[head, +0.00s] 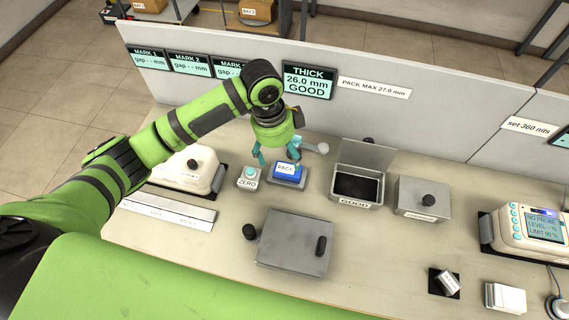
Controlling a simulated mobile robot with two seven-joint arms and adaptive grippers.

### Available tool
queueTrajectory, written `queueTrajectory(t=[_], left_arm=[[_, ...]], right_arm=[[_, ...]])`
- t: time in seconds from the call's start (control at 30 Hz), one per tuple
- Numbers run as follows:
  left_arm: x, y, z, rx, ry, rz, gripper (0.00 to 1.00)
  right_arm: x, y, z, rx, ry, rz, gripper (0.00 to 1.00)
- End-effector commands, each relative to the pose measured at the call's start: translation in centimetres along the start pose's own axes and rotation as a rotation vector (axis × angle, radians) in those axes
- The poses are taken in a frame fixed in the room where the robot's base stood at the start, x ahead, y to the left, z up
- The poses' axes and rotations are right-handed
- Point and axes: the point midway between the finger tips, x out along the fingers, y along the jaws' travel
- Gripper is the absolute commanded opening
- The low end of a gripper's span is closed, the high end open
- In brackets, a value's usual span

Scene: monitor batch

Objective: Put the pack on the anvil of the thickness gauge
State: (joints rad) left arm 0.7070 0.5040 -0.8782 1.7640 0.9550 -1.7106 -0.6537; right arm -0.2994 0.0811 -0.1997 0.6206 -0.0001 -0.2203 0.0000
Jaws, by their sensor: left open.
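The pack (285,168), a small blue block with a white label, lies on the thickness gauge (290,184), on its dark flat anvil. My left gripper (279,157) is open just above and around the back of the pack, with teal fingers pointing down. A grey round part of the gauge (322,148) shows at its back right. The THICK display (308,82) on the panel behind reads 26.0 mm GOOD. My right gripper is not in view.
A ZERO button box (248,178) stands just left of the gauge. An open bin marked GOOD (357,186) and a closed grey box (424,198) stand to the right. A grey lidded box (294,242) lies in front. A sign (374,88) reads PACK MAX 27.0 mm.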

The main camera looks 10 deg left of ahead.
Motion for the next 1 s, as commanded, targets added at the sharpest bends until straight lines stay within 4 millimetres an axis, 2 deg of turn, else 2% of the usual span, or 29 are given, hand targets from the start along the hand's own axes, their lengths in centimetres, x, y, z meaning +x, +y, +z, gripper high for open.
queueTrajectory(t=[0.1,0.3,1.0], left_arm=[[-2.1,-0.1,0.0,0.002,0.0,-0.003,0.82],[-4.0,0.0,0.0,0.001,0.0,0.0,0.82],[-4.2,0.0,0.0,0.0,0.0,0.001,0.82]], right_arm=[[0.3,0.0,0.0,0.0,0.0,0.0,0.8],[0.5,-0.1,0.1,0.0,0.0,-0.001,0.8],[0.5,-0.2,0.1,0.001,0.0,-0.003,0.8]])
